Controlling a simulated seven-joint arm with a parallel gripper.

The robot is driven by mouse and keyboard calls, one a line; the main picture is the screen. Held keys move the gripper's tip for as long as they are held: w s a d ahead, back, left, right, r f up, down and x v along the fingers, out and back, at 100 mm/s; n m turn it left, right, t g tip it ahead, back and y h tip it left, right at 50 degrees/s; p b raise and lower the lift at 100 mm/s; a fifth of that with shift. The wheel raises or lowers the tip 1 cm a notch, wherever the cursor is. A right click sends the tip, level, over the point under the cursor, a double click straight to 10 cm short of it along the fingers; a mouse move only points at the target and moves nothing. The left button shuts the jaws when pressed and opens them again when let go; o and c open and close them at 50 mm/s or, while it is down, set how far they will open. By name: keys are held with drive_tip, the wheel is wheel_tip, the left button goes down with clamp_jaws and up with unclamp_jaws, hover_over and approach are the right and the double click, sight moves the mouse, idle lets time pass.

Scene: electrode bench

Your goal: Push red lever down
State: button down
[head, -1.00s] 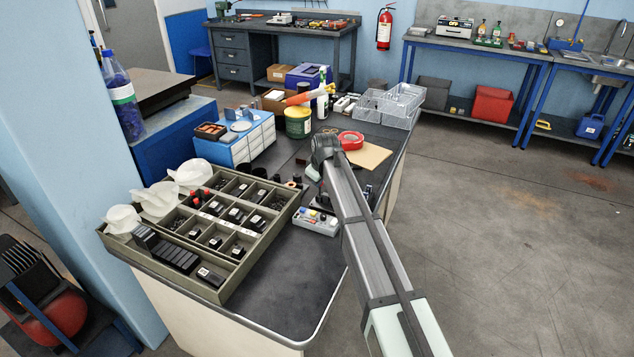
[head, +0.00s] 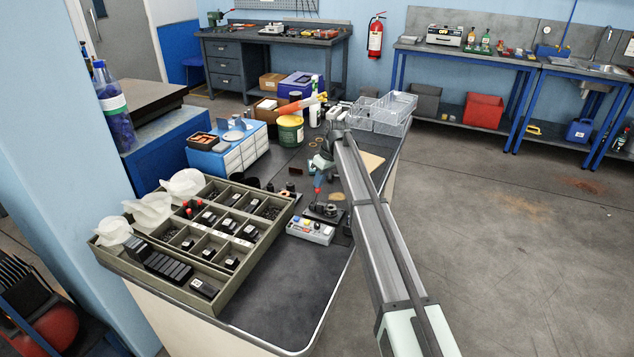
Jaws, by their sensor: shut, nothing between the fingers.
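A small blue-grey bench device (head: 321,163) stands on the grey bench, just left of the dark far end of my arm (head: 338,140). A small red part (head: 318,188), which looks like the red lever, shows at its lower front, above a dark base (head: 324,210). It is too small to tell its exact tilt. My gripper is not visible; the far end of my arm hides it. I cannot tell whether it touches the lever.
A grey control box (head: 310,231) with coloured buttons sits in front of the device. A divided tray (head: 240,283) of small parts fills the bench's left side. The bench's front right is clear.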

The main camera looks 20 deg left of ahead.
drive_tip(key=shift+w+f, duration=1)
drive_tip(key=shift+w, duration=0.2)
drive_tip(key=shift+f, duration=0.1)
drive_tip(key=w+d+r, duration=0.2)
drive_tip(key=w+r, duration=0.4)
drive_tip(key=r, duration=0.5)
drive_tip(key=shift+r, duration=0.25)
drive_tip(key=shift+d, duration=0.15)
